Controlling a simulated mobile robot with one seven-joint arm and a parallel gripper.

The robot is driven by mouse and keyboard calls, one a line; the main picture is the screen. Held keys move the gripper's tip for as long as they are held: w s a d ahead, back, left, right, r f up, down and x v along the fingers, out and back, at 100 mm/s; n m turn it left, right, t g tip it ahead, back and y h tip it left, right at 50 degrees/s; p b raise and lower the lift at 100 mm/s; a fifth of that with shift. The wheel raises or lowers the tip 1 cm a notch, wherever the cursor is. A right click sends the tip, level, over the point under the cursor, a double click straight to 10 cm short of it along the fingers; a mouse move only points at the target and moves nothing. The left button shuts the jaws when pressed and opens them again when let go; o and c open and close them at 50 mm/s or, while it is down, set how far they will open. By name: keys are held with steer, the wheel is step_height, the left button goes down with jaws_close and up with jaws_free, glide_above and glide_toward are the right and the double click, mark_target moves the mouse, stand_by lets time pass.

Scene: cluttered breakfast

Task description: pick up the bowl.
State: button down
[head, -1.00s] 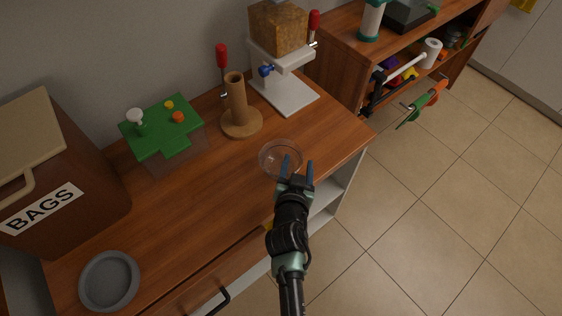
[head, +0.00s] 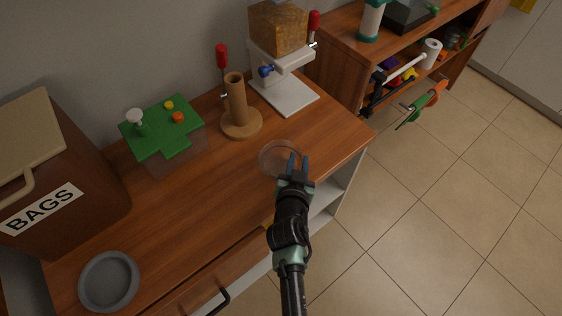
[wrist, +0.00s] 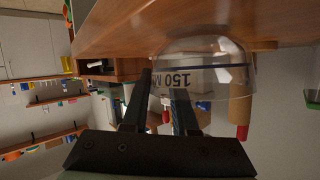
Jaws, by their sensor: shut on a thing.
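A clear, see-through bowl (head: 272,158) stands on the wooden counter near its front right edge. In the wrist view the bowl (wrist: 215,60) shows a dark blue line and printed marks reading "150 M". My gripper (head: 298,163) reaches the bowl from the front, at its right side. Its two dark fingers (wrist: 163,90) are close together and shut on the bowl's wall, one on each side of it. The bowl seems to rest on the counter still.
A wooden stand (head: 237,118) and a white-based dispenser (head: 290,97) stand behind the bowl. A green-topped box (head: 160,143), a brown bin marked BAGS (head: 75,180) and a grey dish (head: 109,281) are to the left. The counter between dish and bowl is clear.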

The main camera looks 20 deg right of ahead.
steer(key=shift+s+f, duration=0.1)
steer(key=shift+f, duration=0.05)
step_height(320, 180, up, 10)
steer(key=p, duration=0.2)
steer(key=shift+p, duration=0.3)
steer(key=shift+a, duration=0.1)
